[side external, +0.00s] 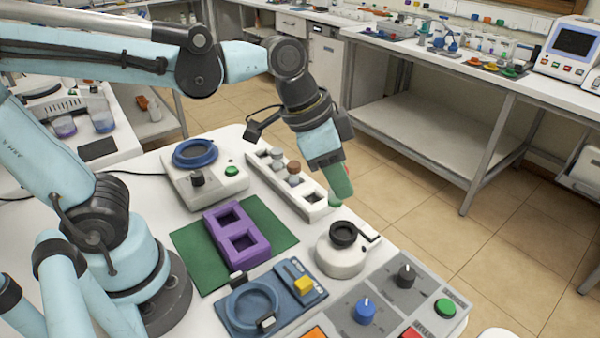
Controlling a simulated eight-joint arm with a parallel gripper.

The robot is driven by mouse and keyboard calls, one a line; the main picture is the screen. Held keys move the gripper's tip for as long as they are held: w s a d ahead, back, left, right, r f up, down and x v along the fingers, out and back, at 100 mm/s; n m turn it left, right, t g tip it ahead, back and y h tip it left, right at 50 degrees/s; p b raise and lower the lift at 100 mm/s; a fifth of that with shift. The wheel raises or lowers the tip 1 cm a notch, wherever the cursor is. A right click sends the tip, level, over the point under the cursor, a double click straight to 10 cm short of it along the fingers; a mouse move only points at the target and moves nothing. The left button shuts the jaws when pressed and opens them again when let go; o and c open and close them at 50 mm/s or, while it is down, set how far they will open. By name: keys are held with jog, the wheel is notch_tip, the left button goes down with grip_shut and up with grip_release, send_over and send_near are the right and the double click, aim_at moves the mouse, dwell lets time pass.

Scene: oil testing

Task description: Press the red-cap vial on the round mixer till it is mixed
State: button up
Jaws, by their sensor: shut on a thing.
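My gripper (337,198) has green fingers and points down near the right end of the white rack, behind the round mixer. It is shut on the red-cap vial, which the fingers almost wholly hide. Only a small reddish patch shows at the fingers' right edge. The round mixer (340,262) is a white rounded body with a black cup (343,233) on top. The fingertips are above and behind this cup in the picture. I cannot tell their exact height, and no contact with the cup shows.
The white rack (312,203) holds a grey-capped vial (277,155) and a brown-capped vial (294,168). A purple holder (252,257) stands on a green mat (190,241). A blue device (226,312) and a grey control panel (382,290) with knobs lie in front.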

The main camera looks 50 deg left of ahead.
jog(key=d+r, duration=0.1)
jog(key=d, duration=0.1)
send_over(343, 234)
jog(key=shift+f, duration=3.15)
jog(key=shift+f, duration=0.45)
dwell(0.4)
dwell(2.5)
notch_tip(343, 234, up, 7)
dwell(0.8)
